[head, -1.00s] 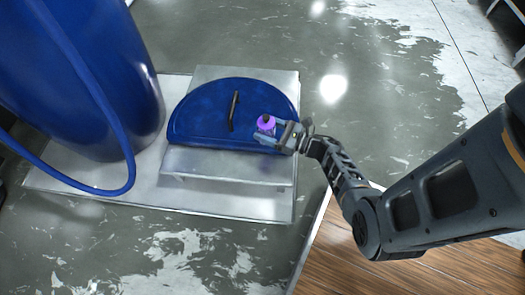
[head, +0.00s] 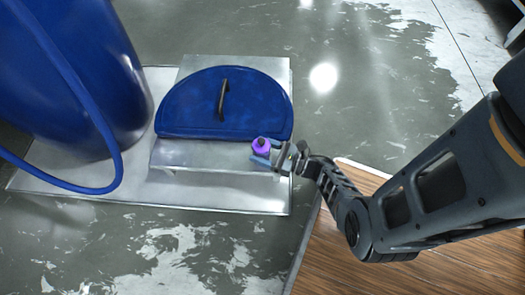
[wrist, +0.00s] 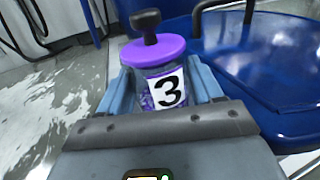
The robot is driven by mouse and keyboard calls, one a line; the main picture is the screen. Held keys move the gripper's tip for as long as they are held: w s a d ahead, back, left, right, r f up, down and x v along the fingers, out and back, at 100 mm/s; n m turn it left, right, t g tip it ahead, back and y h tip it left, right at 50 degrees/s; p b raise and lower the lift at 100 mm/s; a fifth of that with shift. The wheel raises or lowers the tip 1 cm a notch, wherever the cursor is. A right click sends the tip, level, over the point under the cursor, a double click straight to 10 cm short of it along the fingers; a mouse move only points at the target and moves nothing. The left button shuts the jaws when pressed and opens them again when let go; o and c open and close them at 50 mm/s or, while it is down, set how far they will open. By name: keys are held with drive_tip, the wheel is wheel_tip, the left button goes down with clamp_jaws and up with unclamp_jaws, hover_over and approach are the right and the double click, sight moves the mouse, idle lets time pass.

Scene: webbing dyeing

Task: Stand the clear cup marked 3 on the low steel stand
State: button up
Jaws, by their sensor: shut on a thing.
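The clear cup marked 3 (wrist: 168,92) has a purple lid with a black knob and purplish contents, and looks upright in the wrist view. My gripper (wrist: 162,98) is shut on it, with a blue finger on each side. In the head view the cup (head: 261,146) and my gripper (head: 266,157) are over the right end of the low steel stand's bare front strip (head: 205,157). I cannot tell whether the cup's base touches the steel; my gripper hides it.
A blue half-round lid (head: 185,105) with a dark handle covers the stand's middle, just behind the cup. A large blue barrel (head: 85,75) with a blue hose (head: 70,75) stands to the left. A steel floor plate (head: 150,195) lies below; a wooden surface (head: 400,255) is at right.

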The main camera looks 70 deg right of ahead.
drive_tip(key=o, duration=1.2)
drive_tip(key=shift+f, duration=0.1)
